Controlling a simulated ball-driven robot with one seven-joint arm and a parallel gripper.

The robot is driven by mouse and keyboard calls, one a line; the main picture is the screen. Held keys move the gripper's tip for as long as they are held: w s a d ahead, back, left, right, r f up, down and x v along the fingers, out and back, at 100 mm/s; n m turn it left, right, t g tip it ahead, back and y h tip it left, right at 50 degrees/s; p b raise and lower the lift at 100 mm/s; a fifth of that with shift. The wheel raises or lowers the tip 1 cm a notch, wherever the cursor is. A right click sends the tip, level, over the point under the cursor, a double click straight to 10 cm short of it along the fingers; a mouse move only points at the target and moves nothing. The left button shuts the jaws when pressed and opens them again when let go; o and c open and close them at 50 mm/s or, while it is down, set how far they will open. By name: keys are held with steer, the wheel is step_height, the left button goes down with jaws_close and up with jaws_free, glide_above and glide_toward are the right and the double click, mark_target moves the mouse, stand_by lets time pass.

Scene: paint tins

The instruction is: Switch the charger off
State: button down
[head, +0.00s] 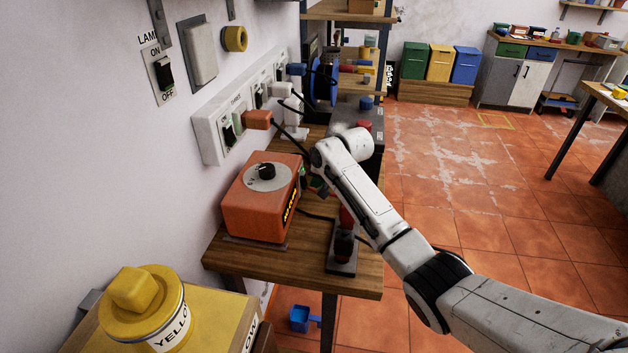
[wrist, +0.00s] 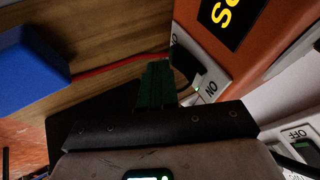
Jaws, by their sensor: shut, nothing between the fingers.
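An orange box (head: 262,205) with a black dial and a black label with yellow letters stands on the wooden bench; no charger label is legible. In the wrist view the side of this orange box (wrist: 232,75) carries a black rocker switch (wrist: 194,62) on a white plate, with "ON" at its lower end and a small green light near it. My gripper (wrist: 156,82) has green fingers, shut and empty, just left of the rocker; contact cannot be told. In the head view my gripper (head: 317,184) is mostly hidden behind the box and my wrist.
A white wall strip (head: 208,138) with switches and plugs runs above the bench (head: 225,262). A black stand (head: 343,248) is at the bench's front right. A yellow tin (head: 140,325) stands at lower left. A blue block (wrist: 30,58) and red cable (wrist: 115,70) show in the wrist view.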

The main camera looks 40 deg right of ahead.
steer(key=shift+w+a, duration=0.3)
steer(key=shift+w, duration=0.05)
steer(key=shift+w+a+f+t, duration=0.15)
steer(key=shift+f+t, duration=0.1)
steer(key=shift+t, duration=0.05)
steer(key=shift+r, duration=0.25)
steer(key=shift+r+p, duration=0.75)
steer(key=shift+p, duration=0.1)
